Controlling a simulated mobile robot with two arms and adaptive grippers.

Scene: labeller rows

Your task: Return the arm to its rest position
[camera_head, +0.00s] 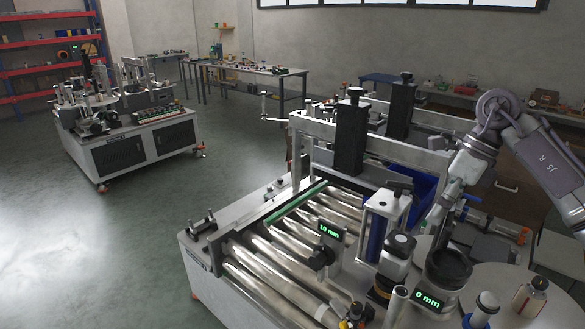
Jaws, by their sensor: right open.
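My right arm comes in from the right edge and bends down over the right part of the labelling machine. Its gripper (438,215) points down beside the blue-and-silver upright unit; it is open, small and partly lost among the machine parts, and I see nothing held in it. My left arm and gripper are not in view.
The labeller has metal rollers (268,262), a "10 mm" display (331,231), a black cup-like part (449,268) and a "0 mm" display (428,300). A bottle (530,297) stands at the lower right. Another machine (135,143) stands at left; the floor between is clear.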

